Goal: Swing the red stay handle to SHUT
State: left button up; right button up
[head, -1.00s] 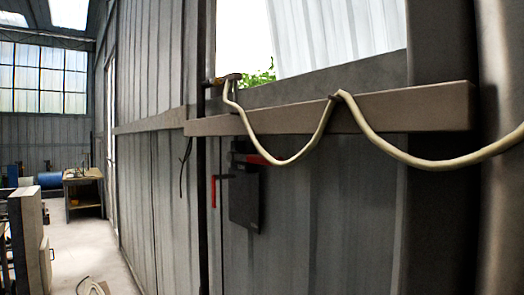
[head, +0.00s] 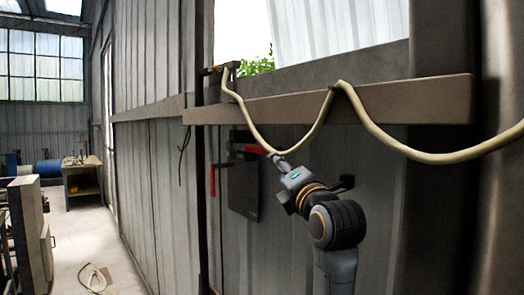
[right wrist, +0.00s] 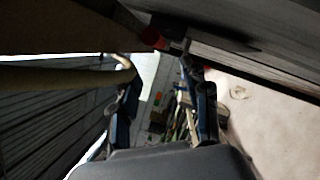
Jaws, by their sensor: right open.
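A red horizontal handle (head: 250,149) sits at the top of a dark plate (head: 243,190) on the grey metal wall in the head view. A second red handle (head: 213,180) hangs upright just left of the plate. I cannot tell which one is the stay handle, and no SHUT mark is readable. My right gripper (head: 277,158) is close to the right end of the horizontal handle; contact is unclear. In the right wrist view my right gripper (right wrist: 164,95) has its fingers apart with nothing between them. A red rounded end (right wrist: 152,38) shows beyond them. My left gripper is out of view.
A brown beam (head: 400,103) crosses the wall above the plate. A cream hose (head: 380,138) droops over it, its loop hanging close to my right gripper. A bench (head: 82,184) stands far left. The floor (head: 85,250) at left is partly clear, with a coil (head: 95,277) on it.

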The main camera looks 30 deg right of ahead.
aim_at(262, 150)
jog(key=p+x, duration=0.2)
jog(key=x, duration=0.2)
jog(key=p+x, duration=0.1)
jog(key=x, duration=0.3)
jog(key=p+x, duration=0.2)
jog(key=x, duration=0.2)
jog(key=shift+d+r+p, duration=0.1)
jog(key=shift+r+p, duration=0.2)
jog(key=shift+r, duration=0.15)
jog(key=shift+x, duration=0.85)
jog(key=shift+f, duration=0.2)
grip_shut()
